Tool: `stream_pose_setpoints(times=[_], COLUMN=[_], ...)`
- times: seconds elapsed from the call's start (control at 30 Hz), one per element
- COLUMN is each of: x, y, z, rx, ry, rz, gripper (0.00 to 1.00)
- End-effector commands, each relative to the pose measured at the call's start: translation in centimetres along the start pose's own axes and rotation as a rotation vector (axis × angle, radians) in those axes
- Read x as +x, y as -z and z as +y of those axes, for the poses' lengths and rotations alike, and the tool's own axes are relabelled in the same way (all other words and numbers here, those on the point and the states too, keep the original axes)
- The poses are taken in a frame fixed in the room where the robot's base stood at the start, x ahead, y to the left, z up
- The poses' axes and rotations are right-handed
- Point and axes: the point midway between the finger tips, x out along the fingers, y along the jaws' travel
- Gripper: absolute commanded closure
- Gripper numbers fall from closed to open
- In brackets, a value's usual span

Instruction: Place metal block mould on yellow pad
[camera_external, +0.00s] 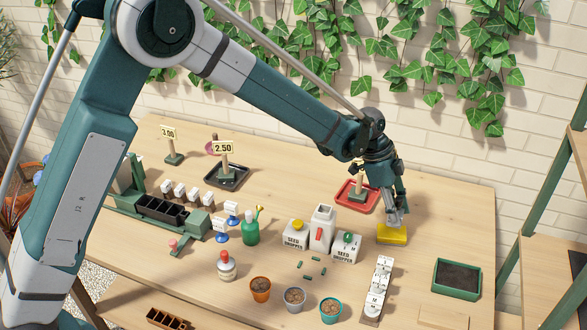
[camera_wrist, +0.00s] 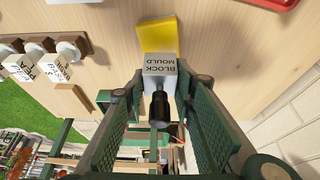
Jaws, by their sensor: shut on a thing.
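The metal block mould (camera_wrist: 160,68) is a small silver block labelled "BLOCK MOULD", with a black handle (camera_wrist: 160,108). My gripper (camera_wrist: 158,95) is shut on it by the handle, with a green finger on each side. The yellow pad (camera_wrist: 158,38) shows just past the mould in the wrist view, partly hidden by it. In the external view my gripper (camera_external: 394,208) points down over the yellow pad (camera_external: 392,236) at the right of the table. The mould's grey body (camera_external: 395,219) is small there, at or just above the pad; I cannot tell whether they touch.
A red tray (camera_external: 350,202) with a sign post stands behind left of the pad. White seed dropper boxes (camera_external: 346,246) stand to its left. A rack of white labelled pieces (camera_external: 377,290) lies in front. A dark-filled green tray (camera_external: 458,279) is at front right.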

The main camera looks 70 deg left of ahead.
Motion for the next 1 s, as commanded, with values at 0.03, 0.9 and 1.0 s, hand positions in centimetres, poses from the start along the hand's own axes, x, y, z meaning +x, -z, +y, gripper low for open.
stream_pose_setpoints(times=[0.03,0.9,1.0], x=[0.4,3.5,3.5], y=[-0.1,-1.4,-1.4], z=[0.0,0.0,0.0], rx=[0.0,0.0,0.0], ry=[0.0,0.0,0.0], rz=[0.0,0.0,0.0], gripper=[0.89,0.66,0.59])
